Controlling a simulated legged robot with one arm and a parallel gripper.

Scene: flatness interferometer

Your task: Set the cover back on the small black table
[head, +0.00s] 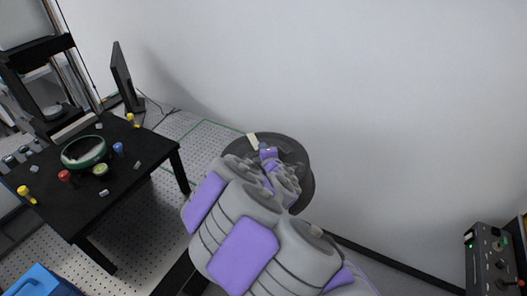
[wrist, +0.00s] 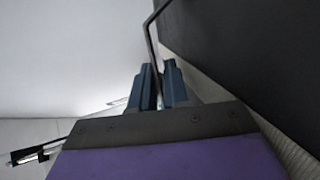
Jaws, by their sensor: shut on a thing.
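The cover (head: 299,178) appears as a wide dark round thing behind my arm in the head view, partly hidden by it. In the wrist view a large dark surface, likely the cover (wrist: 250,50), fills the right side. My gripper (wrist: 158,77) is shut on a thin dark bent bar (wrist: 151,40) beside that surface, which looks like the cover's handle. The small black table (head: 80,215) stands at the left in the head view, apart from the cover. A green-rimmed round piece (head: 103,148) lies on it.
Colored knobs and small grey blocks surround the round piece on the table. A black monitor (head: 124,76) and a dark-framed stand (head: 35,48) are behind it. A blue case (head: 45,283) is at lower left. A control box (head: 491,262) is at far right. A white wall is close behind the cover.

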